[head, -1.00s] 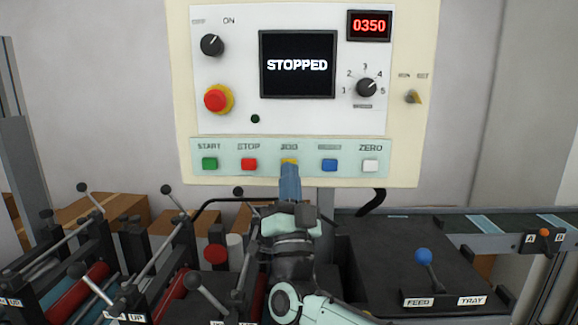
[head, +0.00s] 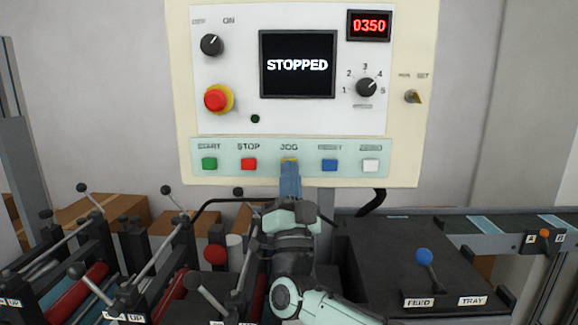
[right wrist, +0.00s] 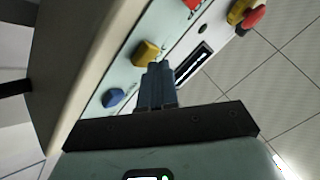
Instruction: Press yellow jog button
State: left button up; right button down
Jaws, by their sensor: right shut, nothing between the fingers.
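The yellow jog button (head: 289,159) sits on the pale green button strip under the label JOG. It is mostly hidden behind my right gripper in the head view. It also shows in the right wrist view (right wrist: 147,53), just beyond the fingertips. My right gripper (head: 290,168) is shut and empty, its blue fingers pointing at the button. In the right wrist view the fingertips (right wrist: 155,68) overlap the button's lower edge; I cannot tell whether they touch it. The screen (head: 297,64) reads STOPPED and the red counter (head: 369,26) reads 0350. My left gripper is not in view.
On the strip are the green start button (head: 209,164), red stop button (head: 249,164), blue reset button (head: 330,165) and white zero button (head: 370,166). A red emergency knob (head: 217,99) is above. A blue-knobbed lever (head: 424,257) stands at lower right.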

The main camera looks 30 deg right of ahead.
jog(key=shift+w+d, duration=0.2)
jog(key=shift+w, duration=0.15)
dwell(0.3)
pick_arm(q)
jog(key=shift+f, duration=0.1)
pick_arm(e)
jog(key=shift+s, duration=0.1)
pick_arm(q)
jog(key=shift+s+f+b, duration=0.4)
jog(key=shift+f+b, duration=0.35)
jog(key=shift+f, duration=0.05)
pick_arm(e)
jog(key=shift+s+a, duration=0.5)
jog(key=shift+s, duration=0.25)
jog(key=shift+w, duration=0.1)
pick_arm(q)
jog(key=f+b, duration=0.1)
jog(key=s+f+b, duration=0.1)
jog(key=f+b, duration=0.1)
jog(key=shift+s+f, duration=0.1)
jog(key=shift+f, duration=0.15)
pick_arm(e)
jog(key=s+a, duration=0.1)
jog(key=s, duration=0.2)
jog(key=s+a, duration=0.1)
jog(key=shift+s+a, duration=0.2)
jog(key=shift+a, duration=0.1)
jog(key=shift+f, duration=0.1)
